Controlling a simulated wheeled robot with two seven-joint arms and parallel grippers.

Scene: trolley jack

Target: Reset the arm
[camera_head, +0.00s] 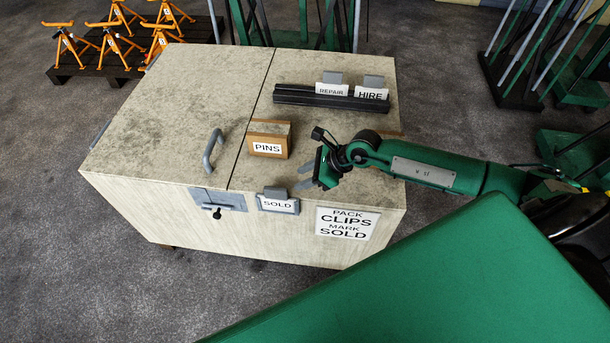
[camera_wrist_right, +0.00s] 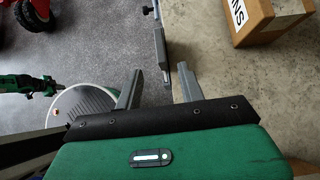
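My right gripper (camera_head: 303,177) is over the front edge of the pale chest, just right of the SOLD sign (camera_head: 279,205). Its two grey fingers stand apart, and I see nothing held between them. In the right wrist view the open fingers (camera_wrist_right: 158,87) point toward the chest's edge, where a grey clip and holder (camera_wrist_right: 160,48) show edge-on, just beyond the fingertips. The green right arm reaches in from the right, bent down at the wrist. My left gripper is not seen in either view.
The chest (camera_head: 185,95) carries a PINS box (camera_head: 268,139), a dark rail (camera_head: 310,97) with REPAIR and HIRE signs, and a grey handle (camera_head: 212,150). A latch (camera_head: 217,200) is on its front. Orange stands (camera_head: 118,45) fill a pallet behind left. Green-framed racks stand right. Floor at left is clear.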

